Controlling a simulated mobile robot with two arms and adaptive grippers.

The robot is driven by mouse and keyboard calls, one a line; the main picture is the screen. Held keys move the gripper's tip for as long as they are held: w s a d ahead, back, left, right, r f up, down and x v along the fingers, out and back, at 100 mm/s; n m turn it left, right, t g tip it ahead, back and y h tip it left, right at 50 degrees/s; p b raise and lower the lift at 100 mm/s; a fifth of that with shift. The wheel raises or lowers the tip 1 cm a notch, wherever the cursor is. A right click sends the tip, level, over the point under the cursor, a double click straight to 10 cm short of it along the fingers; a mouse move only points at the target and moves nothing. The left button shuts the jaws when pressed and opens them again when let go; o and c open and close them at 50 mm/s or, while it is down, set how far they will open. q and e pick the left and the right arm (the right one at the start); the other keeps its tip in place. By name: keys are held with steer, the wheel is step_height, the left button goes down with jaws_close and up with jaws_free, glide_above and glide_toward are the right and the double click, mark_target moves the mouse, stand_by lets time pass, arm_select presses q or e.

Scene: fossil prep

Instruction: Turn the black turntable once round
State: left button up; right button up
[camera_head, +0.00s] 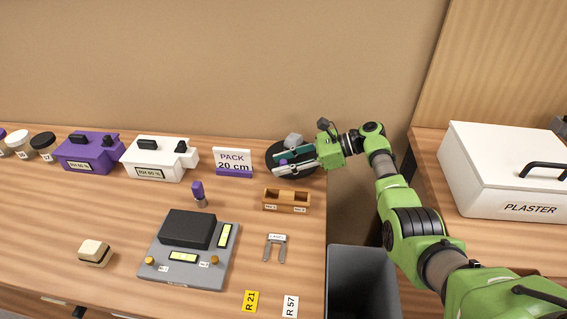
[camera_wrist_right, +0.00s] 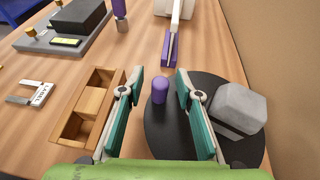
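The black turntable (camera_head: 270,158) is a round disc near the back right of the table. A purple peg (camera_wrist_right: 160,90) stands on it near its rim, and a grey faceted block (camera_wrist_right: 238,107) sits on its other side; the block also shows in the head view (camera_head: 293,140). My right gripper (camera_head: 279,163) reaches over the disc from the right. In the wrist view its teal-padded fingers (camera_wrist_right: 160,84) are open, one on each side of the peg, with a gap on both sides. The fingers and arm hide part of the disc. My left gripper is not in view.
A wooden two-compartment tray (camera_head: 286,207) stands close in front of the turntable. The "PACK 20 cm" sign (camera_head: 232,162) stands left of it. A grey bin (camera_head: 362,285) is beyond the table's right edge. The wall rises behind.

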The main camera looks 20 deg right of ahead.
steer(key=shift+d, duration=0.1)
steer(key=v, duration=1.2)
